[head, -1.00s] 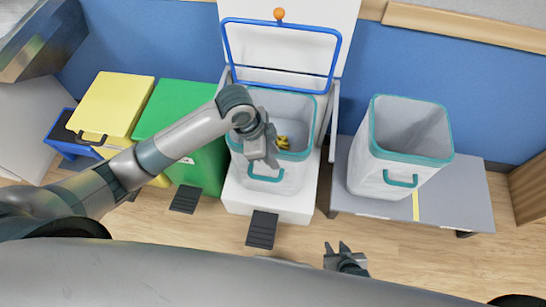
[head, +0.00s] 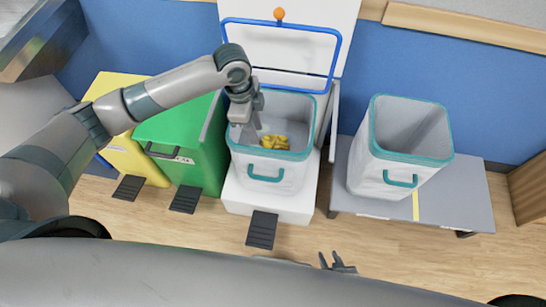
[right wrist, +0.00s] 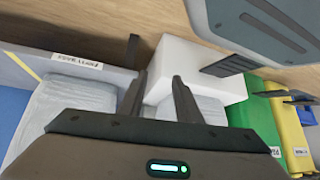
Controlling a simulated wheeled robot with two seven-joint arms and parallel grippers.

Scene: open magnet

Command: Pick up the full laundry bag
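A white laundry bag (head: 270,175) with a teal rim and teal front handle sits in a white bin (head: 243,203) whose lid stands open. Yellow cloth (head: 276,142) lies inside the bag. A second white bag (head: 375,160), also teal-rimmed, stands on a grey bench and looks empty. My left gripper (head: 244,130) points down over the left part of the binned bag's opening; whether its fingers are parted is unclear. I cannot tell if it touches the bag. My right gripper (head: 337,262) is low in front of the bench, fingers apart and empty; the right wrist view (right wrist: 158,92) shows this too.
A blue frame (head: 280,25) with an orange knob is on the raised lid. Green (head: 185,135) and yellow (head: 120,150) bins stand left of the white bin. Black pedals (head: 262,230) stick out in front.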

